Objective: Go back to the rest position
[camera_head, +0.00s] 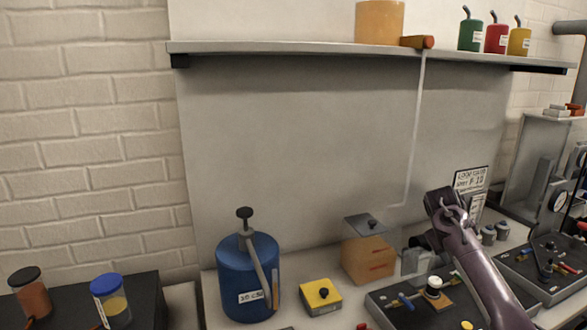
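My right arm comes in from the lower right, and its gripper (440,222) is above the dark panel near the back wall. Its fingers are small and partly hidden, so I cannot tell whether they are open or holding something. My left gripper is not in view. A blue cylinder (240,292) with a dark knob on top, a hose and a white label stands upright on the worktop, well to the left of my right gripper.
A yellow box (321,296) and an orange box (367,262) stand between the cylinder and my arm. A dark control panel (387,301) lies under the arm. Jars (110,300) stand at lower left. A shelf (300,47) holds an orange container (379,22) and colored cans (496,38).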

